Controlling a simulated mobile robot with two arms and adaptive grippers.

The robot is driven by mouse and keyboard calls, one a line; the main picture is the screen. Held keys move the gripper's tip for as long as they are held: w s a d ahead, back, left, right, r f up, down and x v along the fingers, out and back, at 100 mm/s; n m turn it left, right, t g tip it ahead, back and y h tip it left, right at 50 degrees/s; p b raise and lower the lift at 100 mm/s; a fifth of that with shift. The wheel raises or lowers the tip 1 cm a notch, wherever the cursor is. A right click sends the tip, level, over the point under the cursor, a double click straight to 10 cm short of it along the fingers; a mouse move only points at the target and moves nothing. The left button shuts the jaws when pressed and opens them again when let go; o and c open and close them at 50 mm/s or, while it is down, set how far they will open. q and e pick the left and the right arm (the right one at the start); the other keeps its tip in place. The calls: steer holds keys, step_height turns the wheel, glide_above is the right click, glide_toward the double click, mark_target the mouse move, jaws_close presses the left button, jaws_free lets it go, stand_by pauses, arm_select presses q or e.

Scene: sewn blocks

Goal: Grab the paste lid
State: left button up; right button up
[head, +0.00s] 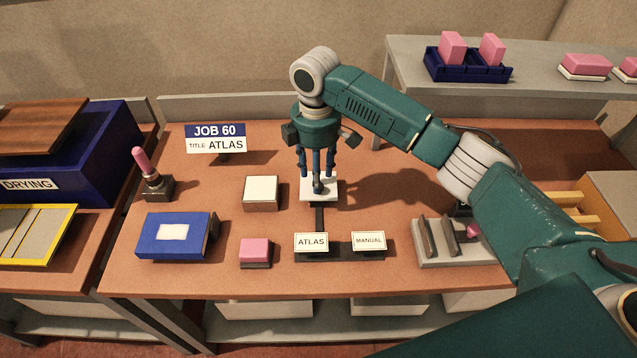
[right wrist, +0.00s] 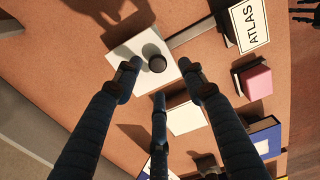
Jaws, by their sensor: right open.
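The paste lid, a white square plate (head: 330,194) with a dark round knob, lies on the table under my right gripper. In the right wrist view the lid (right wrist: 130,55) shows its knob (right wrist: 156,63) between the spread fingers. My right gripper (head: 318,180) points straight down over the lid. It is open, with its fingertips around and close to the knob; I cannot tell whether they touch it. My left gripper is not seen in the head view. A dark fingered shape (right wrist: 304,12) at the right wrist view's corner may be it, too small to judge.
A dark stand with ATLAS (head: 311,242) and MANUAL (head: 369,241) signs is in front. A white-topped block (head: 261,192), a pink block (head: 255,251) and a blue box (head: 172,236) sit left. A grey tray (head: 455,255) is right.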

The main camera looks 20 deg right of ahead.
steer(key=f, duration=0.1)
steer(key=f+p, duration=0.1)
steer(key=f, duration=0.2)
steer(key=shift+s+d, duration=0.1)
steer(key=shift+d, duration=0.2)
steer(key=shift+f, duration=0.1)
steer(key=shift+c, duration=0.7)
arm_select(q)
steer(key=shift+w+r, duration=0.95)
arm_select(e)
jaws_close()
